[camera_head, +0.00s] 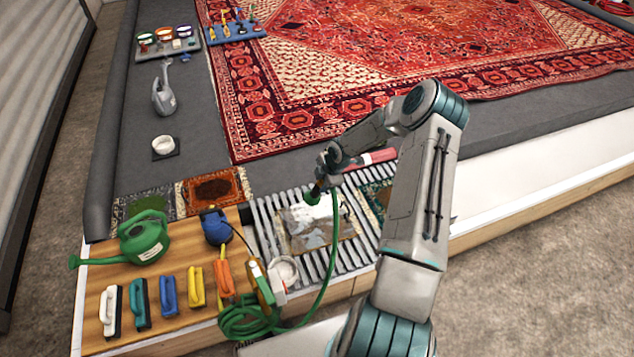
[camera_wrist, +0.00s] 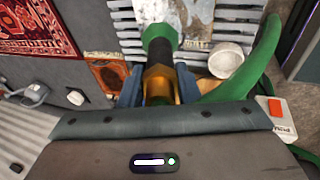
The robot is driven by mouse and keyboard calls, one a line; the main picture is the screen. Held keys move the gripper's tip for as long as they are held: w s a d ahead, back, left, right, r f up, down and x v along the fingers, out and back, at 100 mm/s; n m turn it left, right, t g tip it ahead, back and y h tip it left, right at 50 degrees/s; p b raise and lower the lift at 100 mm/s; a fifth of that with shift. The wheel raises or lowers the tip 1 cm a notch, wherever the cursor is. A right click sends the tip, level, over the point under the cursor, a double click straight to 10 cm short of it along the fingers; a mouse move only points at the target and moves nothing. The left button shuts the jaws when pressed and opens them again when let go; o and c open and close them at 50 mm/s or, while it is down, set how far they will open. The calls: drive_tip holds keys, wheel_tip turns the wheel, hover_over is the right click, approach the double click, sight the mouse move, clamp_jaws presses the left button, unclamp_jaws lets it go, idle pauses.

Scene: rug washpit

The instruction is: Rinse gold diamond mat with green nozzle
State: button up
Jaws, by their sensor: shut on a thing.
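My gripper (camera_head: 325,172) is shut on the green nozzle (camera_head: 312,195) and holds it above the slatted grate. In the wrist view the nozzle (camera_wrist: 160,42) shows a green head and a brass body between my fingers. A green hose (camera_head: 334,240) runs from it down to a coil at the front. Below the nozzle lies a mat (camera_head: 318,238) with a tan edge, largely covered in whitish-grey patches; no diamond pattern can be made out. The mat (camera_wrist: 190,14) also shows beyond the nozzle head in the wrist view. No water jet is visible.
A white round cup (camera_head: 285,270) stands near the mat's front edge. A wooden board (camera_head: 180,325) at left holds several coloured brushes, a green watering can (camera_head: 145,238) and a blue sprayer (camera_head: 215,226). Another mat (camera_head: 378,198) lies right on the grate.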

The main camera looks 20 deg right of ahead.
drive_tip(key=d+b, duration=0.4)
drive_tip(key=d, duration=1.6)
drive_tip(key=shift+d, duration=0.15)
idle(0.9)
idle(0.4)
